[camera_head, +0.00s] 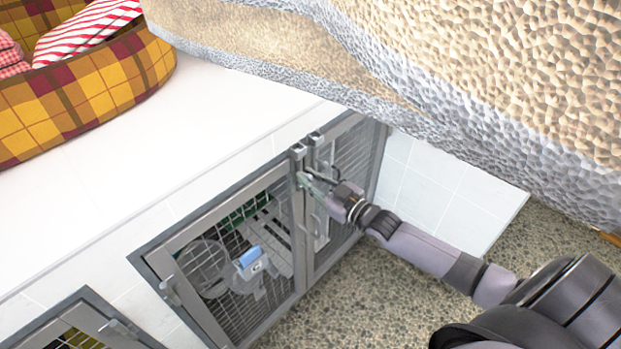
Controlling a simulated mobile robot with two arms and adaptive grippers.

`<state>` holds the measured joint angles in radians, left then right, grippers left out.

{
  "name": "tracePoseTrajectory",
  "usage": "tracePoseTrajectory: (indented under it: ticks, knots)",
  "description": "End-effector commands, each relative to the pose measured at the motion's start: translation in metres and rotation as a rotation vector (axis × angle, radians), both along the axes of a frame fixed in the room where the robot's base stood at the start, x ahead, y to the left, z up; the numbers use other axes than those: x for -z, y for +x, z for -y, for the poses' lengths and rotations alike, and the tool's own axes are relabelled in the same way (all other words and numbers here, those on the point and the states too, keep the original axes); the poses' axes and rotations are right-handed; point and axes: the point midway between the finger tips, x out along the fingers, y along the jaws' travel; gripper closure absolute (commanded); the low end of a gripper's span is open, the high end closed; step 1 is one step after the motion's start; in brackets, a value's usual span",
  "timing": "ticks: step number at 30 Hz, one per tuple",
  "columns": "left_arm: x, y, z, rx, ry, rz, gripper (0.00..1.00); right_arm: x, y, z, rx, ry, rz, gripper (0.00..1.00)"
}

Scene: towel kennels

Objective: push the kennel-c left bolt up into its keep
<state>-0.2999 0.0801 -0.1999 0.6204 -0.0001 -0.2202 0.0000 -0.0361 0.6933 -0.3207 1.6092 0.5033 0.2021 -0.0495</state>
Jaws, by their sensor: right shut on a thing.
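The kennel's two grey-framed mesh doors meet in the middle. The left bolt (300,163) runs up the meeting edge of the left door (217,255), with a small keep (298,149) at the top. A second bolt and keep (316,138) stand just to its right, on the right door (345,180). My right gripper (315,183) reaches in from the right and is shut at the left bolt, just below its keep. The fingers partly cover the bolt, so how far it sits in the keep is unclear. My left gripper is not in view.
A large, bumpy tan and grey towel-like mass (480,70) fills the upper right and hides what lies behind. A plaid pet bed (80,95) stands on the white top (130,150). Another kennel front (75,325) shows at lower left. The pebbled floor (375,295) is clear.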

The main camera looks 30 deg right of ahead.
Motion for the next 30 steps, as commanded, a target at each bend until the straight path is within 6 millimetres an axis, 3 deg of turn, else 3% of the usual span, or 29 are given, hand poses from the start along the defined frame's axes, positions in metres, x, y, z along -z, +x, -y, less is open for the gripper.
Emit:
tracePoseTrajectory:
  ticks: [4, 5, 14, 23, 30]
  knots:
    - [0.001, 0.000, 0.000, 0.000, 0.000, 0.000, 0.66, -0.006, 0.002, 0.000, 0.000, 0.004, 0.017, 1.00]
    - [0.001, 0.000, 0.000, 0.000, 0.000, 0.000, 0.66, -0.006, 0.002, 0.000, 0.000, 0.004, 0.017, 0.83]
    - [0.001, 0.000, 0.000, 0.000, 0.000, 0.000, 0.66, -0.004, 0.001, 0.000, 0.000, 0.002, 0.011, 0.63]
    - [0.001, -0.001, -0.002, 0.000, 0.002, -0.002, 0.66, -0.002, 0.000, 0.000, -0.001, 0.002, 0.008, 0.63]
    - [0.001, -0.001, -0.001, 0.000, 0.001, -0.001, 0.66, 0.000, -0.025, 0.008, -0.001, 0.001, 0.004, 0.63]
